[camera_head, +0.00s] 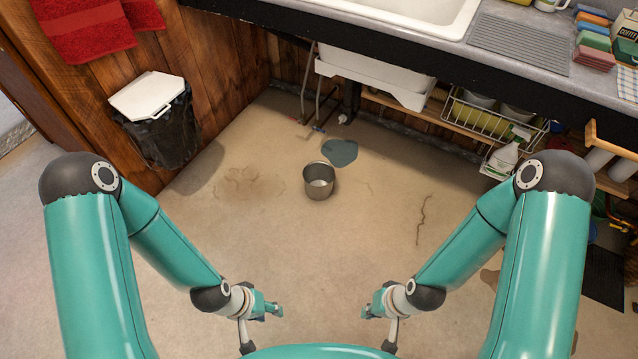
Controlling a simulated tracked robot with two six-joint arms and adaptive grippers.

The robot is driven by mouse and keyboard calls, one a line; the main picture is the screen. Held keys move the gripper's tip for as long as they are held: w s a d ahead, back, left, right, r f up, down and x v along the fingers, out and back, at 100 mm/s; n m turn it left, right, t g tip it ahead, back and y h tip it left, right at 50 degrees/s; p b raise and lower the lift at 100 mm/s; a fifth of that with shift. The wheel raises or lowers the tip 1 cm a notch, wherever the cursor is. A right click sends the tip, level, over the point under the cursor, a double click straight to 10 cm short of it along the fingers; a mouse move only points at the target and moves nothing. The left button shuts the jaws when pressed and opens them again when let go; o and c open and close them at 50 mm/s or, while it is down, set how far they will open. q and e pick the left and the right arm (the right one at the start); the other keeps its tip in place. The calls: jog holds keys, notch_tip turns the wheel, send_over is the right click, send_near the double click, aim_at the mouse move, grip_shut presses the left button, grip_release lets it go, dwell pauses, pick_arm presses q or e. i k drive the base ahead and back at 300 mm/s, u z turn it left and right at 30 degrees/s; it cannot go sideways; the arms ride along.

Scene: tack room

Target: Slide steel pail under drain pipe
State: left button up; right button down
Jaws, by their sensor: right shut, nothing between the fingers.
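The steel pail (319,189) stands upright on the floor near the middle of the head view, in front of a bluish-grey puddle (340,153). The drain pipe (350,100) appears to be the dark pipe under the sink, with a small white end low down; its exact opening is hard to make out. The pail is in front of and to the left of it. My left gripper (276,311) is low in the view, in front of the pail and apart from it; its fingers are too small to read. My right gripper (367,311) is shut and empty, also apart from the pail.
A counter with a white sink (410,12) overhangs the back. A wire rack (490,118) stands under it at the right. A lidded bin with a black bag (160,130) is at the left wall.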

aim_at(318, 177)
jog(key=z, duration=0.05)
jog(key=i, duration=1.95)
jog(key=z, duration=0.3)
